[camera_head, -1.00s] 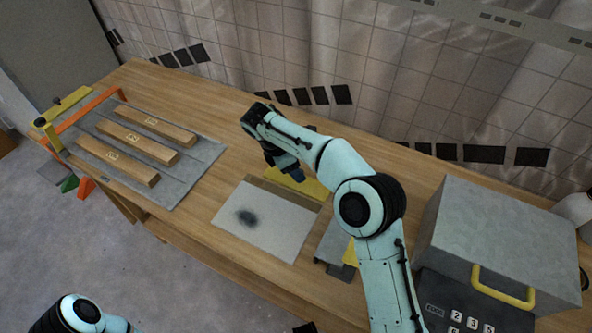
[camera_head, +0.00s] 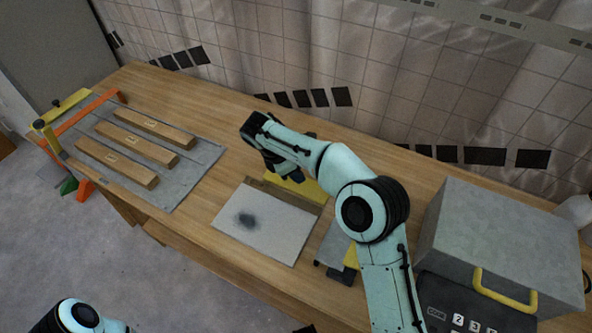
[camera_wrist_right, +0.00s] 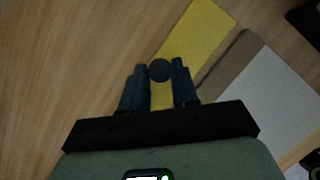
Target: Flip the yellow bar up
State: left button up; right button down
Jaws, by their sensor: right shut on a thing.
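A flat yellow bar (camera_head: 308,187) lies low on the table behind the white panel, partly hidden by my right gripper in the head view. In the right wrist view the yellow bar (camera_wrist_right: 203,35) runs from upper right down between my fingers, with a dark round knob (camera_wrist_right: 159,69) near its end. My right gripper (camera_wrist_right: 159,82) is shut on the knob, one dark finger on each side. In the head view my right gripper (camera_head: 287,172) reaches down at the bar. Part of my left arm shows at the lower left; its gripper is out of view.
A white panel (camera_head: 280,239) with a dark smudge lies in front of the bar. Wooden bars on a grey plate (camera_head: 185,191) lie left, beside an orange and yellow frame (camera_head: 85,112). A grey box (camera_head: 500,235) with a yellow handle stands right.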

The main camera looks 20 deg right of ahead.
aim_at(290, 190)
jog(key=shift+s+a+r+t+h+b, duration=0.15)
jog(key=shift+s+a+t+h+b, duration=0.2)
jog(key=shift+t+h, duration=0.25)
jog(key=shift+s+a+r+t+h+b, duration=0.2)
jog(key=shift+a+t+h+b, duration=0.2)
jog(key=shift+t+h+b, duration=0.15)
jog(key=shift+s+a+m+t+h+b, duration=0.25)
jog(key=shift+t+h, duration=0.15)
jog(key=shift+h, duration=0.25)
jog(key=shift+s+a+m+t+h+b, duration=0.25)
jog(key=shift+t+h, duration=0.1)
jog(key=shift+h, duration=0.25)
jog(key=c, duration=0.8)
grip_release()
jog(key=shift+c, duration=0.2)
jog(key=shift+r, duration=0.1)
jog(key=p+v, duration=0.2)
jog(key=v, duration=1.1)
jog(key=shift+a, duration=0.25)
